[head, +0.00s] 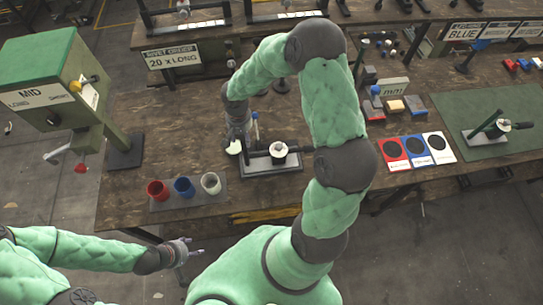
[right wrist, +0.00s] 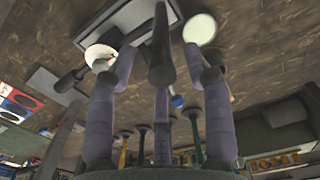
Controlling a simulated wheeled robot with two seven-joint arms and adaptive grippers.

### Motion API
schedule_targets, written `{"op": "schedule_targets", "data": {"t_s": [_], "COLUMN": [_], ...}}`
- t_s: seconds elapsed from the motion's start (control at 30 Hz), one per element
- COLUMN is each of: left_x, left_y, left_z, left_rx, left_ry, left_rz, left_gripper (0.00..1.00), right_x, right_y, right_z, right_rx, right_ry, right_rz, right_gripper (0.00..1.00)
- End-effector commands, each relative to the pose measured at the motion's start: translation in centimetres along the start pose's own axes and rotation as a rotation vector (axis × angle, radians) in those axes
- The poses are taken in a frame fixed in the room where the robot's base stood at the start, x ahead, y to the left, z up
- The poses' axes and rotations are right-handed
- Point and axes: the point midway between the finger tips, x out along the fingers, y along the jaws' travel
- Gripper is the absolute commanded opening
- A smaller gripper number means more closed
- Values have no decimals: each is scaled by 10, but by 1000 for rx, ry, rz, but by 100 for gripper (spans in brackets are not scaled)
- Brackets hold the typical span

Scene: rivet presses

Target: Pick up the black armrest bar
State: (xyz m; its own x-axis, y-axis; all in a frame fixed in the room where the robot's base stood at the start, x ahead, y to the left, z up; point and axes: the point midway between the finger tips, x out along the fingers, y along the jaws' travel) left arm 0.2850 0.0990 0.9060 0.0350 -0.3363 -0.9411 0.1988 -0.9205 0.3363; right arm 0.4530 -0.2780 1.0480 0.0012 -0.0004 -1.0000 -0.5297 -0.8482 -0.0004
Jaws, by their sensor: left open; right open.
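In the head view, my right gripper (head: 238,138) points down at the left end of a small grey fixture (head: 262,166) on the bench. A black bar (head: 303,150) sticks out to the right from a white round part (head: 278,149) on that fixture. In the right wrist view, my right gripper (right wrist: 158,68) is open. A dark upright bar (right wrist: 160,40) shows between its fingers, apart from them as far as I can see; I cannot tell whether it is the armrest bar. My left gripper (head: 187,249) is open and empty, low in front of the bench.
Red (head: 157,190), blue (head: 184,187) and white (head: 211,183) cups stand left of the fixture. A green press (head: 50,85) stands at the left. Red, blue and white cards (head: 436,147) lie right of my arm. A green mat (head: 460,105) holds another fixture.

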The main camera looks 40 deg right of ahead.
Motion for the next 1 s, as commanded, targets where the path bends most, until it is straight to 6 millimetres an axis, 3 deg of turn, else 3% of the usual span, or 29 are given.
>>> {"op": "schedule_targets", "data": {"t_s": [0.2,0.53,0.7,1.0], "left_x": [-2,-2,-2,-2], "left_y": [1,1,1,1], "left_z": [0,0,0,0], "left_rx": [0,0,0,0], "left_ry": [0,0,0,0], "left_rz": [0,0,0,0], "left_gripper": [55,55,55,55], "right_x": [28,34,34,33], "right_y": [0,0,0,0], "right_z": [-2,-2,-2,-2], "right_rx": [-1,-1,-1,-1], "right_ry": [-2,0,0,1], "right_rz": [0,0,0,0], "right_gripper": [51,51,3,0]}}
